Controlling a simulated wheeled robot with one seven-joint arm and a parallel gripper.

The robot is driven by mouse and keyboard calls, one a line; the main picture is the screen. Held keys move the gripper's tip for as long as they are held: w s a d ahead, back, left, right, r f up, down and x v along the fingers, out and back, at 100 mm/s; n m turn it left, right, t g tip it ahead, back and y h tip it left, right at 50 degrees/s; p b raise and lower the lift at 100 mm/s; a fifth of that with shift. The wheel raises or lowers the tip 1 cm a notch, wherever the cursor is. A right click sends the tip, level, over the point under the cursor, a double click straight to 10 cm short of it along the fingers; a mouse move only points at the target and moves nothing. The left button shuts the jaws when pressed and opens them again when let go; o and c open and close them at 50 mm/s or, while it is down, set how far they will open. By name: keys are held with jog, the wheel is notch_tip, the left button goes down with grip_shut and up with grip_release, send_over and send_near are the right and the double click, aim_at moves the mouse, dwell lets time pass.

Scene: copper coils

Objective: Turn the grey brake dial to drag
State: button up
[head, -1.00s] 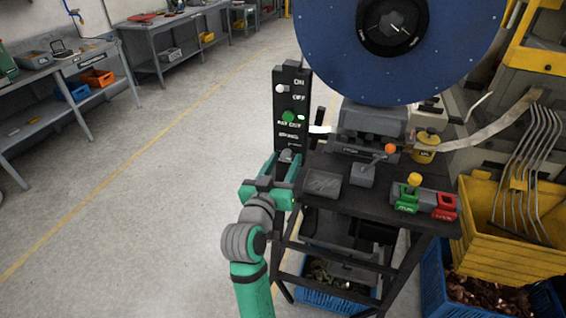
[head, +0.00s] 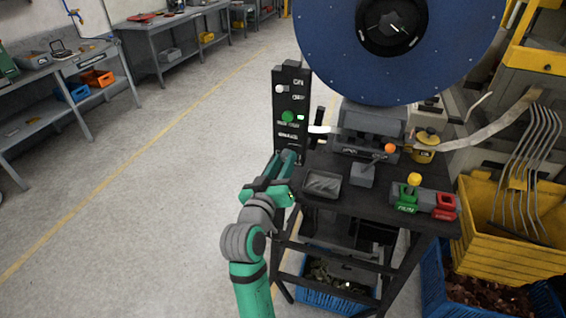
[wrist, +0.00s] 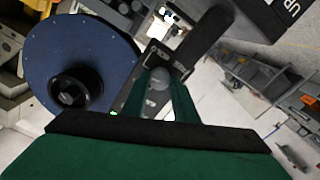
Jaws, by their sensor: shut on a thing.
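The black upright control panel (head: 291,100) stands at the left of the dark machine stand in the head view. It carries a white knob (head: 280,88), a green button (head: 288,116) and small white lettering. The grey brake dial is low on the panel, mostly hidden by my gripper (head: 285,160) in the head view. In the wrist view the round grey dial (wrist: 157,98) shows between the two green fingers of my gripper (wrist: 160,80). The fingers are shut on it. Which mark the dial points to cannot be read.
A big blue reel (head: 345,60) hangs above the stand. The stand's top (head: 335,208) holds a small grey tray (head: 322,185), an orange-knobbed lever (head: 390,147) and green and red switches (head: 445,205). A yellow crate (head: 510,225) stands at the right. The floor at the left is clear.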

jog(key=n, duration=0.2)
jog(key=shift+a+n, duration=0.15)
jog(key=shift+n, duration=0.25)
jog(key=n, duration=0.4)
jog(key=shift+n, duration=0.3)
jog(key=n, duration=0.3)
jog(key=shift+n, duration=2.2)
jog(key=shift+a, duration=0.1)
jog(key=o, duration=1.1)
jog(key=shift+c, duration=0.2)
jog(key=shift+s, duration=0.1)
